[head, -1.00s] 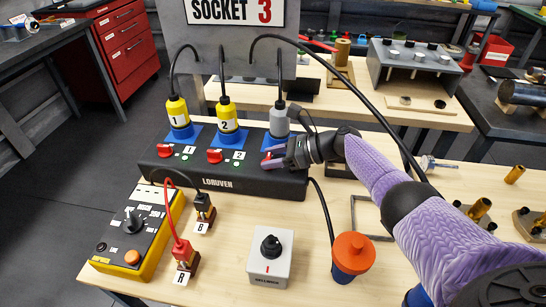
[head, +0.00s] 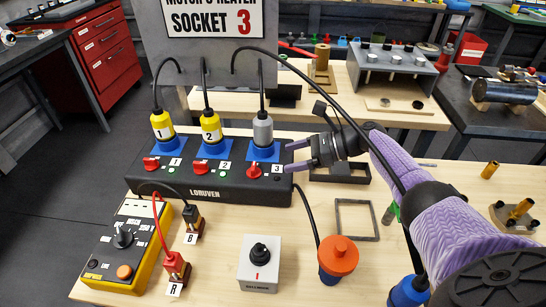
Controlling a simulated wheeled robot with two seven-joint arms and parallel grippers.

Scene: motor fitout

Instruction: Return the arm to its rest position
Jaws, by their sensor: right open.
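My right gripper (head: 291,157) is open and empty, its two purple fingers pointing left. It is just right of the black LORUVEN socket box (head: 215,190), by its socket 3 end, apart from the red switch (head: 253,170) there. That switch looks upright, while the red switches at socket 1 (head: 151,163) and socket 2 (head: 200,166) look sideways. Yellow plugs 1 (head: 162,124) and 2 (head: 211,126) and a grey plug (head: 263,130) stand in the blue sockets. My right arm, in a purple sleeve, comes in from the lower right. My left gripper is out of view.
A sign (head: 212,18) reads SOCKET 3. Black cables arch near my arm.

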